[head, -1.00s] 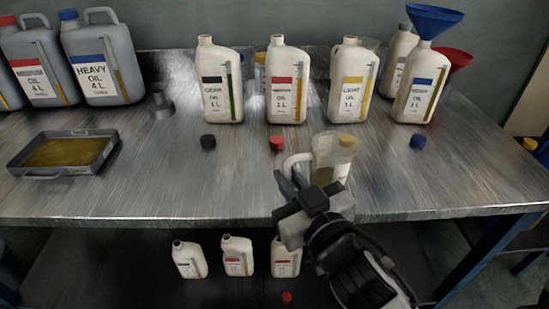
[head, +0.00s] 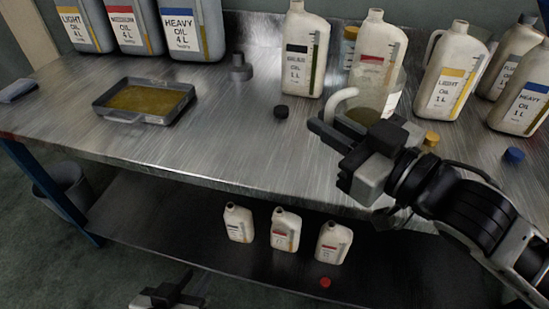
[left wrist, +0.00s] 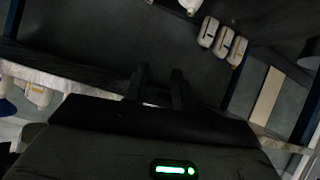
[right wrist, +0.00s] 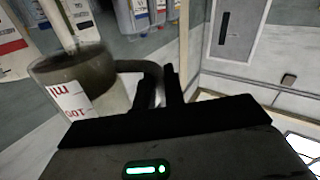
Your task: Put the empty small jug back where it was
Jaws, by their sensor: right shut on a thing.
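The small clear jug (head: 393,98) with a white handle is above the workbench, in front of the red-label bottle in the head view. My right gripper (head: 328,135) is shut on its handle. The right wrist view shows the jug (right wrist: 105,98) upright or nearly so, with the handle between the fingers (right wrist: 166,88). My left gripper (head: 165,298) is low at the bottom edge of the head view. The left wrist view shows its fingers (left wrist: 158,88) apart and empty.
The workbench (head: 240,120) holds an oil tray (head: 107,108), several one-litre bottles along the back, large cans (head: 190,30), a small grey metal piece (head: 240,70), and black (head: 281,111), yellow (head: 432,138) and blue (head: 513,155) caps. Small bottles (head: 285,232) and a red cap (head: 325,282) are on the lower shelf.

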